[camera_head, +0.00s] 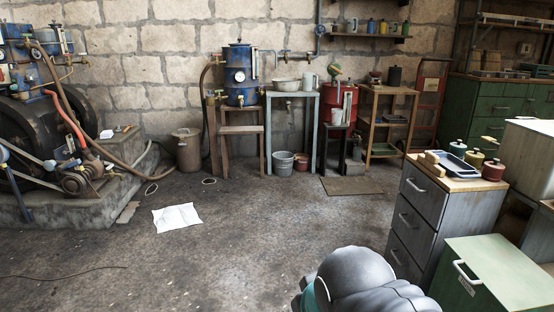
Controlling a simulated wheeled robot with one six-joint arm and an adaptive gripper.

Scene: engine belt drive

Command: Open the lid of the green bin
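The green bin (505,268) stands on the floor at the lower right, partly cut off by the picture's bottom edge. It is box-shaped, with a pale green top that looks closed and a darker green side. A white bar handle (466,273) is on it near the upper left edge, with a small pale label below. My gripper is not in view.
A grey drawer cabinet (418,222) stands just behind the bin, with a tray and small canisters on its wooden top. A white sheet (177,218) lies on open floor at left. The engine (45,140) fills the far left. The middle floor is mostly clear.

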